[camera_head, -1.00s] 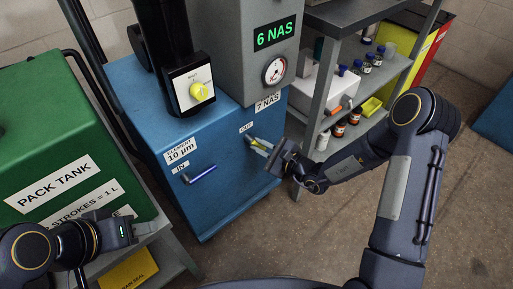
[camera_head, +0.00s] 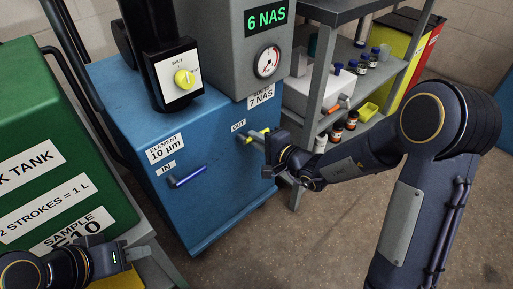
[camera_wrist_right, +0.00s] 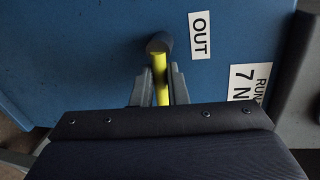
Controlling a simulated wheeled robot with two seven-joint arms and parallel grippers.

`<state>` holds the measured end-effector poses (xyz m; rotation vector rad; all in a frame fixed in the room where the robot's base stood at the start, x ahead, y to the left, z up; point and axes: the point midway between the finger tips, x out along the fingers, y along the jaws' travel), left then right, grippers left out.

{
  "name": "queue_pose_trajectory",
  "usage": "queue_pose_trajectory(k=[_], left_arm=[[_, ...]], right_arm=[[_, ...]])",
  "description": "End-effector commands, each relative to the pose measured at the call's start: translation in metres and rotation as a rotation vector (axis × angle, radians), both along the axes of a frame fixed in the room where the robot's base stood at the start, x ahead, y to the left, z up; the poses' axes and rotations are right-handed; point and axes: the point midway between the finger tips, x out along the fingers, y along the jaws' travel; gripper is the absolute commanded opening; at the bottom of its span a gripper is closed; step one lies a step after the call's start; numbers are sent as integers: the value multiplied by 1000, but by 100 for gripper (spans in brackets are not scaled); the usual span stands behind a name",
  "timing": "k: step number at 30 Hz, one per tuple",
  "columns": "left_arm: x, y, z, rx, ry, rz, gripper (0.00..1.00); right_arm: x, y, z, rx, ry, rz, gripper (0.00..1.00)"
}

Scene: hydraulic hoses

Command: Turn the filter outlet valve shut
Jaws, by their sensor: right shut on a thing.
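The filter outlet valve has a yellow lever (camera_wrist_right: 161,80) on a dark round hub (camera_wrist_right: 159,44), beside the OUT label (camera_wrist_right: 200,35) on the blue filter cabinet (camera_head: 215,215). In the right wrist view the lever runs from the hub down between the fingers. My right gripper (camera_wrist_right: 160,95) is shut on the lever; in the head view the gripper (camera_head: 262,137) is at the cabinet's right side and hides part of it. My left gripper (camera_head: 128,254) is low at the left, away from the valve; its fingers are too unclear to tell their state.
The IN valve's blue lever (camera_head: 187,177) sits to the left on the same cabinet. A green tank (camera_head: 50,150) stands at left. A grey shelf with bottles (camera_head: 345,115) stands behind my right arm.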

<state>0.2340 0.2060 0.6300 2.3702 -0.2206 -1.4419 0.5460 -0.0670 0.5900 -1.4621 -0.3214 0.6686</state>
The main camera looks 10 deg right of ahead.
Motion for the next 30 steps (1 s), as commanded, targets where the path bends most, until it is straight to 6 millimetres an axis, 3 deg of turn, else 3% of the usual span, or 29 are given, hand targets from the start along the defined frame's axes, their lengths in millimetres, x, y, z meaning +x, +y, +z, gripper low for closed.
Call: queue_pose_trajectory(k=[7, 24, 25, 30], left_arm=[[0, 0, -16, 0, 0, 0, 36], [0, 0, -18, 0, 0, 0, 36], [0, 0, -18, 0, 0, 0, 36], [0, 0, -19, 0, 0, 0, 36]], right_arm=[[-1, -1, 0, -78, -53, 0, 0], [-1, 0, 2, -104, -70, 0, 0], [-1, 0, 2, -104, -70, 0, 14], [0, 0, 2, -103, -71, 0, 35]])
